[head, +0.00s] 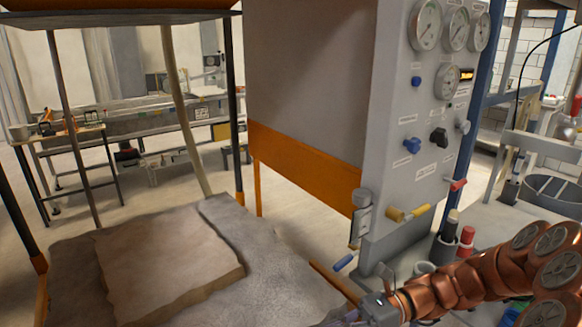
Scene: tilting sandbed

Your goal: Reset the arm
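My copper-coloured arm (470,283) reaches in from the lower right of the head view. Its grey wrist end points left, and my gripper (345,319) is at the bottom edge, mostly cut off by the frame. I cannot see its fingertips clearly, nor whether it holds anything. It is in front of the sandbed (275,280), close to the bed's near right side. A flat, pale sandy slab (165,258) lies on the grey bed surface.
A grey control panel (415,130) with gauges, knobs and valves stands just behind my arm. An orange-trimmed cabinet (300,165) adjoins it. Bottles in a holder (450,240) stand close by the arm. Posts (235,110) rise beside the bed. Open floor (290,235) shows behind it.

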